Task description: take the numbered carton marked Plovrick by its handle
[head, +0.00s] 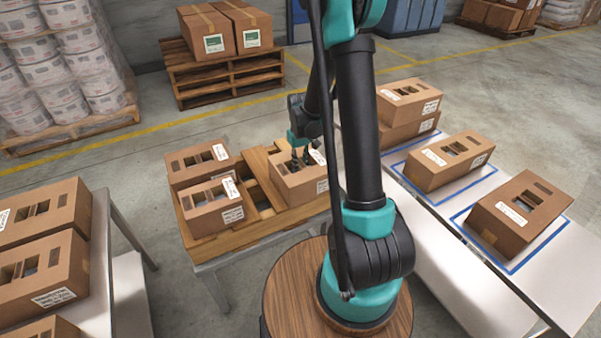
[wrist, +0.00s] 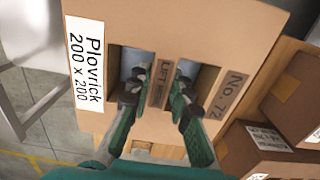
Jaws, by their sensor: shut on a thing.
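The brown carton marked Plovrick (wrist: 200,32) fills the wrist view. Its white label (wrist: 84,63) reads "Plovrick 200 x 200", and a darker label (wrist: 229,95) reads "No. 72". Between its two openings runs a handle strip (wrist: 163,94) printed "LIFT HERE". My gripper (wrist: 161,77) has one finger in each opening and is shut on this strip. In the head view the carton (head: 308,190) is at the right end of the wooden pallet, with my gripper (head: 300,156) on its top. Whether its base touches the pallet is hidden.
Two similar cartons (head: 213,207) share the wooden pallet (head: 262,216) on a table, to the left. More cartons stand on the right table (head: 412,218) and the left table (head: 101,318). The floor beyond the pallet is clear up to the stacked pallets (head: 225,78).

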